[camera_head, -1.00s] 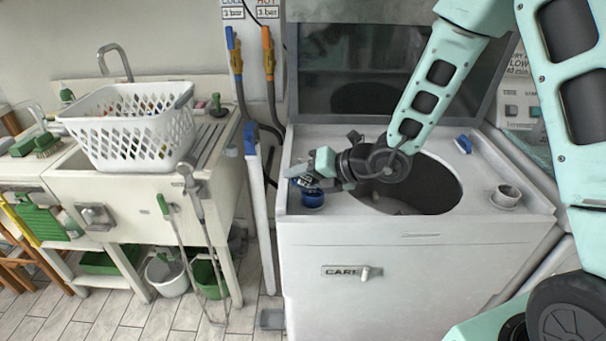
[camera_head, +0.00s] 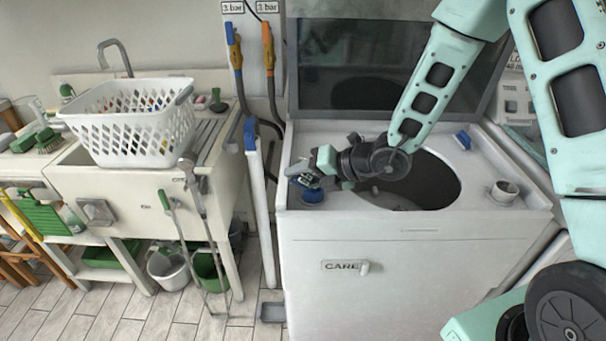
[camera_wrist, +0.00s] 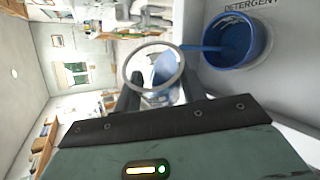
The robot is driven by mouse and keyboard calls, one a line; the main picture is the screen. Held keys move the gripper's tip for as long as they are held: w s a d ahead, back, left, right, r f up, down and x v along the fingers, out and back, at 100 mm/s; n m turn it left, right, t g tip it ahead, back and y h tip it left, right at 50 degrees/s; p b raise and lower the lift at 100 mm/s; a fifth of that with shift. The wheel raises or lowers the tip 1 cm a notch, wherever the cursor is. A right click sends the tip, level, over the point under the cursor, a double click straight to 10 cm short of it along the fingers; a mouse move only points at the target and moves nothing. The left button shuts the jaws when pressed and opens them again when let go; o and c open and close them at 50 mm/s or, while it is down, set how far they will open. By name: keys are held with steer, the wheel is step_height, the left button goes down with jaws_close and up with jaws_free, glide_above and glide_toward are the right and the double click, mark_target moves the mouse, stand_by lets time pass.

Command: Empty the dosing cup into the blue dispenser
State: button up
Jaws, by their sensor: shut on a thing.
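The clear dosing cup (camera_wrist: 156,72) is held by my gripper (camera_wrist: 160,96) and lies tipped toward the blue dispenser (camera_wrist: 236,42), with blue liquid inside. A blue stream (camera_wrist: 203,48) runs from the cup's rim into the dispenser's round opening, under the word DETERGENT. The head view shows my gripper (camera_head: 312,172) just above the blue dispenser (camera_head: 312,197) at the left of the white machine's top. My gripper is shut on the cup. In the head view the cup is small and partly hidden by the fingers.
The machine's large open drum hole (camera_head: 425,185) lies right of my gripper. A sink with a white basket (camera_head: 130,125) stands to the left.

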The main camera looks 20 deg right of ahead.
steer(key=shift+f+p, duration=0.2)
steer(key=shift+p, duration=0.1)
steer(key=shift+d+f+m+g+y+p, duration=0.1)
steer(key=shift+f+m+g+y+p, duration=0.4)
steer(key=shift+p, duration=0.5)
stand_by(0.6)
steer(key=shift+w+d+r+m+y+p, duration=0.15)
steer(key=shift+r+m+y+p, duration=0.35)
steer(key=shift+p, duration=1.15)
steer(key=shift+w+d+r+m+g+y+p, duration=0.15)
steer(key=shift+m+g+y+p, duration=0.55)
steer(key=shift+p, duration=1.4)
stand_by(0.4)
